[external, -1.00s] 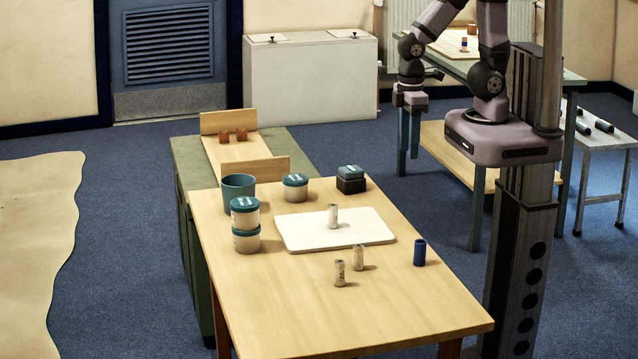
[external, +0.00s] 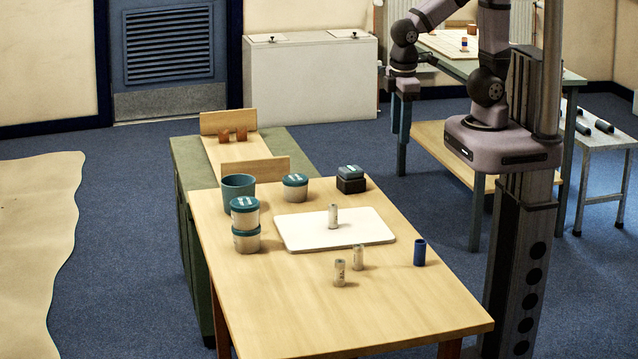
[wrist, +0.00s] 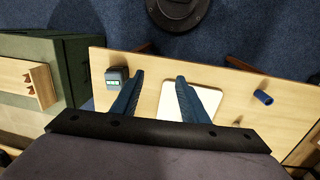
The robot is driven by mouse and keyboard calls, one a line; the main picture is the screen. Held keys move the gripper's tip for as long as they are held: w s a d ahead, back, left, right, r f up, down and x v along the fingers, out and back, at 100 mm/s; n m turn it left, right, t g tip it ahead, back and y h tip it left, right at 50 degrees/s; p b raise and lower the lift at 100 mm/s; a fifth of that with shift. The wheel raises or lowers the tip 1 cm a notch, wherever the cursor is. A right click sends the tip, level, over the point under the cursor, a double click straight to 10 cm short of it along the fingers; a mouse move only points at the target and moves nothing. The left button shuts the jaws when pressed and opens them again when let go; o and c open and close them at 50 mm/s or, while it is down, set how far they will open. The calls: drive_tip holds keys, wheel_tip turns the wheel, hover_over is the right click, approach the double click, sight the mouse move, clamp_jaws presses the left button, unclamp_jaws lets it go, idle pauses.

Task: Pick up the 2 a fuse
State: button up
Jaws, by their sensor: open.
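Three small pale cylinders, likely the fuses, stand upright in the external view. One cylinder (external: 333,216) is on the white board (external: 290,236), and two more, a middle cylinder (external: 358,257) and a near cylinder (external: 340,273), are on the bare wood in front. Their markings are too small to tell which is 2 A. My gripper (external: 401,140) is open and empty, high and behind the table's back right. In the wrist view its blue fingers (wrist: 160,77) are spread above the table, partly covering the white board (wrist: 172,105); I cannot clearly make out the pale cylinders there.
A blue tube (external: 419,252) stands right of the board. Behind and left are a dark box (external: 350,183), a teal cup (external: 238,190), a lidded tub (external: 295,190) and two stacked tubs (external: 245,240). The table's front is clear.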

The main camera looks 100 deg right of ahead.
drive_tip(key=w+a+f+t+h+b, duration=0.1)
drive_tip(key=w+a+h+b, duration=0.1)
drive_tip(key=w+b, duration=0.15)
drive_tip(key=w+a+f+h+b, duration=0.1)
drive_tip(key=w+a+b, duration=0.1)
drive_tip(key=w, duration=0.3)
wheel_tip(320, 180, up, 2)
drive_tip(key=m+t+h+b, duration=0.3)
drive_tip(key=m+t+b, duration=0.3)
drive_tip(key=t+b, duration=0.5)
hover_over(358, 257)
drive_tip(key=s+a, duration=0.1)
drive_tip(key=s, duration=0.2)
wheel_tip(358, 257, down, 16)
drive_tip(key=shift+d+r+p, duration=0.1)
drive_tip(key=shift+r+p, duration=0.1)
drive_tip(key=shift+p, duration=0.15)
drive_tip(key=shift+f, duration=0.25)
drive_tip(key=shift+p+x, duration=1)
drive_tip(key=shift+x, duration=2.7)
drive_tip(key=shift+s+d, duration=0.1)
drive_tip(key=shift+s, duration=0.05)
drive_tip(key=shift+c, duration=0.5)
